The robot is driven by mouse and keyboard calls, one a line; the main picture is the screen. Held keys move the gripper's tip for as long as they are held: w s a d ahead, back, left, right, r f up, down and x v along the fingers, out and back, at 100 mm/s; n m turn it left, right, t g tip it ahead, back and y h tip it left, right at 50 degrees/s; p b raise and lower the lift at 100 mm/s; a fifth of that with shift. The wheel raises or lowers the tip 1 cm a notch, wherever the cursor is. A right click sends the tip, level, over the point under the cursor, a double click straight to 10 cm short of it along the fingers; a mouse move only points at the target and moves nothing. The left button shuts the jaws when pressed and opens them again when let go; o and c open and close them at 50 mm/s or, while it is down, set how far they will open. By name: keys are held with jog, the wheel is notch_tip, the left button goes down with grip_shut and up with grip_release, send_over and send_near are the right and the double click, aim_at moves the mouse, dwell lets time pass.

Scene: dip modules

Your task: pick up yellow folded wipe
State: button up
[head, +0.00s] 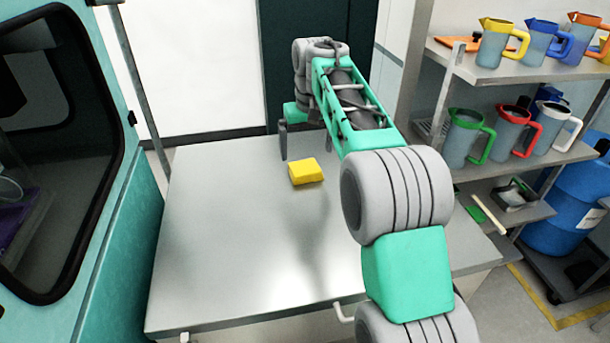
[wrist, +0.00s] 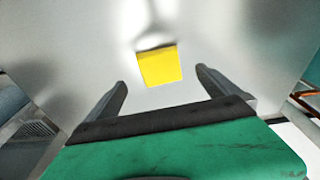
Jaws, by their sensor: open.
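The yellow folded wipe (head: 306,171) lies on the bare metal table (head: 225,255), toward its far side. It looks like a small thick yellow block. In the wrist view the wipe (wrist: 160,66) is ahead of the fingertips, centred between them. My gripper (wrist: 160,78) is open, with one dark finger on each side and nothing between them. In the head view my gripper (head: 284,141) is partly hidden by my arm; one dark finger points down just behind and left of the wipe. The fingers do not appear to touch the wipe.
A teal machine with a dark window (head: 60,130) stands along the table's left side. A shelf (head: 500,70) with several coloured-handled jugs stands at the right, with a blue drum (head: 575,210) beyond it. The rest of the tabletop is clear.

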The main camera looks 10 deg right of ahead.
aim_at(306, 167)
jog(key=shift+w+f, duration=0.35)
jog(key=f, duration=0.4)
jog(key=w+f, duration=0.1)
jog(key=f, duration=0.2)
jog(key=shift+p, duration=0.4)
jog(key=shift+c, duration=0.3)
jog(key=c, duration=1.2)
